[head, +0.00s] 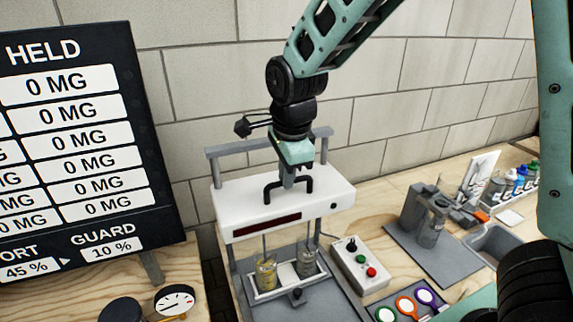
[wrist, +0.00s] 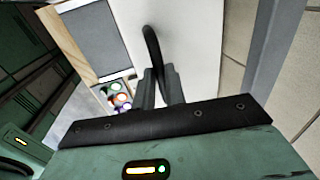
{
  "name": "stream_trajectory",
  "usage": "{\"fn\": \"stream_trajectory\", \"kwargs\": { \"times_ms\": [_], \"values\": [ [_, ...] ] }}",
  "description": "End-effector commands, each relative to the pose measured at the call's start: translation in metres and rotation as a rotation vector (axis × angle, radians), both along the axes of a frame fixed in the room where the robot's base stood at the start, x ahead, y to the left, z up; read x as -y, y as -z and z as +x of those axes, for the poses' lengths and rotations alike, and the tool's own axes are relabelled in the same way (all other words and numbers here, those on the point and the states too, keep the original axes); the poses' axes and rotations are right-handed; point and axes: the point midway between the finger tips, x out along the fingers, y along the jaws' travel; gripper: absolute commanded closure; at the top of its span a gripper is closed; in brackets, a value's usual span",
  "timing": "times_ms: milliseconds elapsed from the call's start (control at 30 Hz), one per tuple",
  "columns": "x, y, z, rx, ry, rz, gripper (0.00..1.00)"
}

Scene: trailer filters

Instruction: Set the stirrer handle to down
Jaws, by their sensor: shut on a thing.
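The stirrer (head: 270,205) is a white box head on grey posts, with a dark red display strip on its front. Its black loop handle (head: 270,190) stands on top of the head. My gripper (head: 288,182) is above the head with its fingers shut on the handle. In the wrist view the handle (wrist: 151,45) runs between the two grey fingertips (wrist: 157,78). Below the head, thin rods reach down to two jars (head: 266,273) in a white holder. The fingers hide part of the handle.
A control box (head: 360,265) with a black knob and red and green buttons stands right of the stirrer. A black board (head: 80,130) of readouts is at left. A grey stand (head: 425,220), a grey basin (head: 497,245) and several bottles (head: 515,180) are at right. A grey crossbar (head: 225,148) runs behind the head.

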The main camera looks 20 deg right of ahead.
Motion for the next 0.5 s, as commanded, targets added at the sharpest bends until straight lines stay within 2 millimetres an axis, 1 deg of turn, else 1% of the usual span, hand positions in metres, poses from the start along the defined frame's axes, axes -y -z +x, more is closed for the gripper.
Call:
{"fn": "stream_trajectory", "kwargs": {
  "times_ms": [33, 100, 200, 333, 500],
  "values": [
    [0.000, 0.025, -0.001, -0.005, 0.001, -0.002, 1.00],
    [0.000, 0.043, -0.001, -0.005, -0.001, -0.002, 1.00],
    [0.000, 0.063, -0.001, -0.004, -0.001, -0.001, 1.00],
    [0.000, 0.075, -0.001, -0.002, -0.001, -0.001, 1.00],
    [-0.001, 0.076, -0.001, -0.003, -0.002, -0.001, 1.00]
  ]
}}
